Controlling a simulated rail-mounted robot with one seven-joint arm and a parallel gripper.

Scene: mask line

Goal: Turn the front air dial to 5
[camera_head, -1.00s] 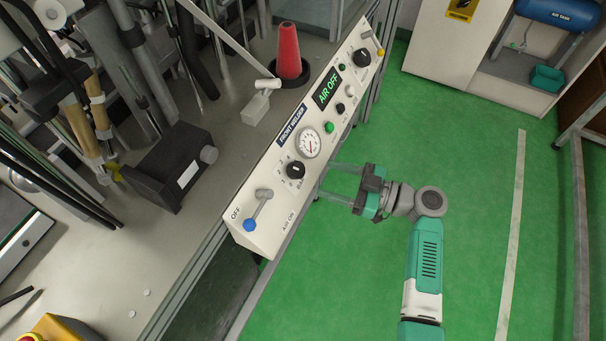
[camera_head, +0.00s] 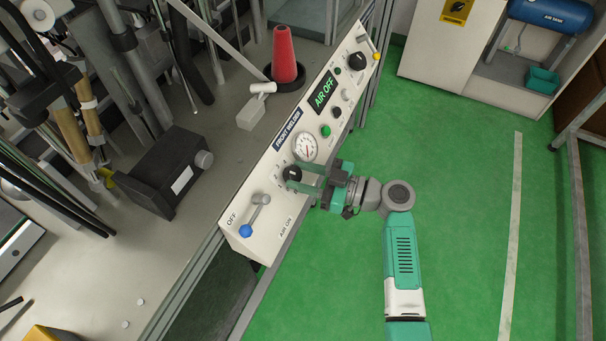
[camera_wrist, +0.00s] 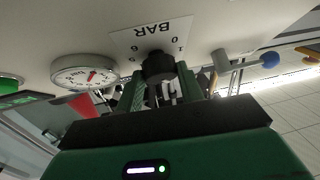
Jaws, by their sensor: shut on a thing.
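The front air dial is a black knob (camera_head: 292,173) on the white sloped panel (camera_head: 262,181) labelled FRONT WELDER. In the wrist view the black dial (camera_wrist: 158,66) sits under a white scale plate (camera_wrist: 152,38) marked BAR, with 0, 1 and 6 readable upside down. My gripper (camera_head: 297,178) is at the panel, its two green fingers on either side of the dial. It is shut on the dial; the fingers (camera_wrist: 161,80) partly hide it in the wrist view. The dial's exact setting cannot be read.
A round gauge (camera_head: 305,148) with a red needle is beside the dial. A blue-tipped lever (camera_head: 256,213) lies on its other side, between OFF and AIR ON. The display (camera_head: 323,92) reads AIR OFF. Green floor (camera_head: 455,200) to the right is clear.

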